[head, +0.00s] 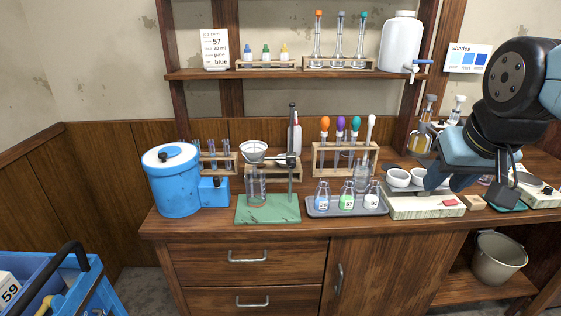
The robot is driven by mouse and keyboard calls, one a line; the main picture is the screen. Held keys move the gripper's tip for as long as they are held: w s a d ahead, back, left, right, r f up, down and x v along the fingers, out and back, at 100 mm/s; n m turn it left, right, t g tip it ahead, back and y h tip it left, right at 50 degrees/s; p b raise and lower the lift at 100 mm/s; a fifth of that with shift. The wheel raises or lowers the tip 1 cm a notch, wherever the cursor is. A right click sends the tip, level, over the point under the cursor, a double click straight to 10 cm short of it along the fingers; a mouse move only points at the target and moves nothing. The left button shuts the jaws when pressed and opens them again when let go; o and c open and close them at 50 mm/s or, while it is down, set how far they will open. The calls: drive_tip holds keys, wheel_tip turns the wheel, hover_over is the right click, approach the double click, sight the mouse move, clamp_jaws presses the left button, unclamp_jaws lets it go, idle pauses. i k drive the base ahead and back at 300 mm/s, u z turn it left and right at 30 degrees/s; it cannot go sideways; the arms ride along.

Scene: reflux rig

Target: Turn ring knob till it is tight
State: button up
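A retort stand with a green base (268,209) and an upright dark rod (292,125) stands on the bench, left of centre. A dark clamp with a knob (291,159) sits partway up the rod. To its left, a white bowl-like funnel (253,151) sits at the clamp's height, above a glass beaker (256,187) on the green base. The knob is too small to tell how tight it is. My gripper (470,187) is at the right, over the bench near the white balance, well away from the stand. Its fingers look spread apart, with nothing seen between them.
A blue tank (172,181) stands left of the stand. A grey tray (322,211) with several flasks is to its right, between it and my gripper. A rack with coloured droppers (331,158) stands behind the tray. A balance (425,205) holds white bowls. A shelf (290,73) hangs above.

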sight(291, 162)
drive_tip(key=z, duration=0.4)
drive_tip(key=k, duration=1.75)
drive_tip(key=u, duration=0.7)
drive_tip(key=i, duration=1)
drive_tip(key=z, duration=0.05)
